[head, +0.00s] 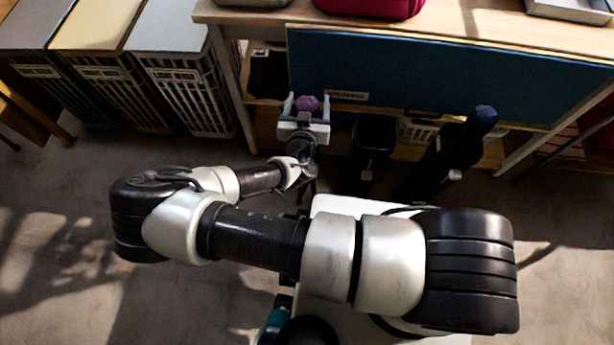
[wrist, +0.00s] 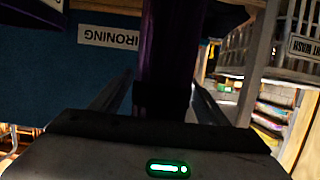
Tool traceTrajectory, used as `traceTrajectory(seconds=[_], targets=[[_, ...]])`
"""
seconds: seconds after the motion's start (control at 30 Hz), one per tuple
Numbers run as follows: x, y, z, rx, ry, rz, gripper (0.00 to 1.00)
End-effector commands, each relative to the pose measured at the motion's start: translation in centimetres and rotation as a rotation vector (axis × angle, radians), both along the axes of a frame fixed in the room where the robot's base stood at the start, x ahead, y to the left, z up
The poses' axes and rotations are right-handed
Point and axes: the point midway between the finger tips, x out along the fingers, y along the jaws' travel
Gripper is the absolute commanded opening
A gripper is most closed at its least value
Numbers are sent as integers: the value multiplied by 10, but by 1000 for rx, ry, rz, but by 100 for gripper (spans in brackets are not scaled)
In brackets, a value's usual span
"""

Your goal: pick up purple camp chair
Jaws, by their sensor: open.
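The purple camp chair shows in the head view as a small purple rounded end (head: 307,103) between the fingers of my gripper (head: 307,107). In the wrist view the chair is a dark purple upright bundle (wrist: 170,45) that stands between the two fingers of my gripper (wrist: 164,95). The fingers are open, one on each side of it. Whether either finger touches it I cannot tell. The rest of the chair is hidden behind my gripper and arm.
A blue ironing board panel (head: 430,75) hangs along the wooden workbench (head: 465,20), beyond my gripper. A dark blue folded bundle (head: 445,150) leans right of a black bin (head: 371,145). Labelled laundry hampers (head: 185,85) stand at left. Open floor (head: 60,220) lies at lower left.

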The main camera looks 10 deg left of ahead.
Motion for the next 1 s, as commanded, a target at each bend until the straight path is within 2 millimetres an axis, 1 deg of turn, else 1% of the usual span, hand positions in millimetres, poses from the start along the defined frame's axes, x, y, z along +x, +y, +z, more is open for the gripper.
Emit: traceTrajectory(seconds=[0.07, 0.23, 0.27, 0.3, 0.37, 0.6, 0.67, 1.0], targets=[[3, 0, -1, 0, -1, -1, 69], [3, 0, 0, 0, -1, -1, 69], [3, 0, 0, 0, -1, -1, 67], [3, 0, 0, 0, -1, -1, 60], [3, 0, 0, 0, 0, -1, 50], [3, 0, 0, 0, 0, -1, 10], [3, 0, 0, 1, 0, -1, 0], [4, 0, 4, 3, -7, -1, 0]])
